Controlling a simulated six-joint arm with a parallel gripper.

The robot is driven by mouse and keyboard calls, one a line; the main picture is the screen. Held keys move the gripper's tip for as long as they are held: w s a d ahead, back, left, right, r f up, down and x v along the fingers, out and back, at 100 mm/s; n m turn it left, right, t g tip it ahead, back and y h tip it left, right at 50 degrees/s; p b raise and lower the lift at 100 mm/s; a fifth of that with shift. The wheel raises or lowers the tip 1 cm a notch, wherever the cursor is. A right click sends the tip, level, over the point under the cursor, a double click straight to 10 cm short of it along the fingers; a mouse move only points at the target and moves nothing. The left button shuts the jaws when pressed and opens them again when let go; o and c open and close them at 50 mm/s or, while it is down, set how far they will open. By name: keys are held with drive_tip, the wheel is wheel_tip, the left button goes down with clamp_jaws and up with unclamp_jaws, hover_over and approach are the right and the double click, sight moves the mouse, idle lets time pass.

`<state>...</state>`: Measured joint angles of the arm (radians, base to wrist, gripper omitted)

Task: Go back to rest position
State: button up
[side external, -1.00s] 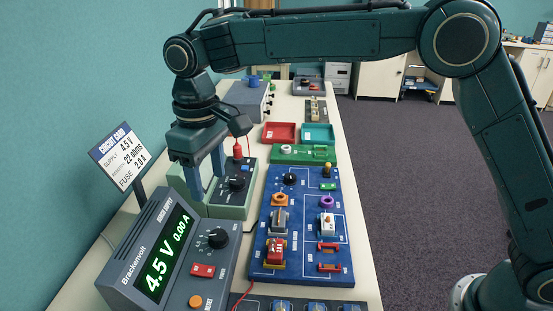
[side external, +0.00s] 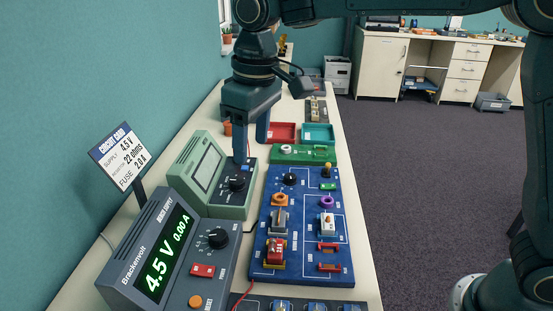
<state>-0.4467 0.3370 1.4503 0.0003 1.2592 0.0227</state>
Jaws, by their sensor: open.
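My gripper (side external: 251,150) is in the side external view, pointing down with its two fingers apart and nothing between them. My arm rises from the right and passes out of the top of the picture.
The power supply (side external: 160,262) reads 4.5 V and 0.00 A at the front left, beside a sign card (side external: 118,156). The blue circuit board (side external: 305,263) lies to the right. A red tray (side external: 281,131) and a teal tray (side external: 318,133) stand farther back.

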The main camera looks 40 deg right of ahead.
drive_tip(key=s+d+r+m+t, duration=0.2)
drive_tip(key=s+d+r, duration=0.2)
drive_tip(key=s+d, duration=0.8)
drive_tip(key=s+d+f+m+t, duration=0.1)
drive_tip(key=s+d+f, duration=0.1)
drive_tip(key=s+d, duration=0.2)
drive_tip(key=s+d+f+m+t, duration=0.1)
drive_tip(key=s+d+f, duration=0.2)
drive_tip(key=s, duration=0.6)
drive_tip(key=shift+s+d+f+m+t, duration=0.2)
drive_tip(key=shift+s+d+m+t, duration=0.15)
drive_tip(key=shift+d, duration=0.5)
